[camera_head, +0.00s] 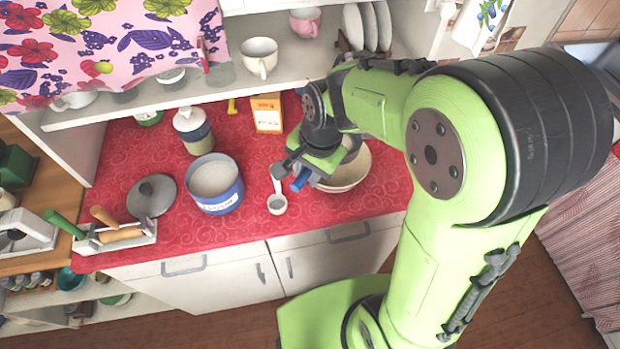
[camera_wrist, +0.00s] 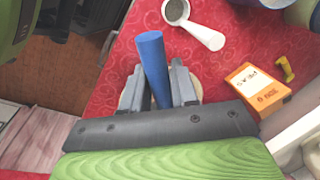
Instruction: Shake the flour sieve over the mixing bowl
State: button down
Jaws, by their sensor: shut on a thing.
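My gripper (camera_head: 290,174) is shut on a blue handle (camera_head: 300,184), taken to be the flour sieve's. The handle also shows between the fingers in the wrist view (camera_wrist: 152,55). A grey rounded part (camera_head: 351,148), possibly the sieve's basket, shows just behind my wrist. The cream mixing bowl (camera_head: 350,182) stands on the red counter, below and right of my gripper and partly hidden by my arm. In the wrist view only slivers of a pale round rim show beside the fingers. I cannot tell whether the sieve is fully over the bowl.
A white scoop (camera_head: 278,190) lies left of the bowl. A blue-and-white canister (camera_head: 215,200), a grey lid (camera_head: 151,196), a lidded jar (camera_head: 195,132) and an orange box (camera_head: 267,113) stand farther left and back. A shelf with cups (camera_head: 259,57) overhangs the back.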

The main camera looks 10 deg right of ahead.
notch_tip(320, 180, up, 3)
jog(key=shift+r, duration=0.1)
jog(key=shift+f, duration=0.2)
jog(key=shift+f+b, duration=1.7)
jog(key=shift+f, duration=0.4)
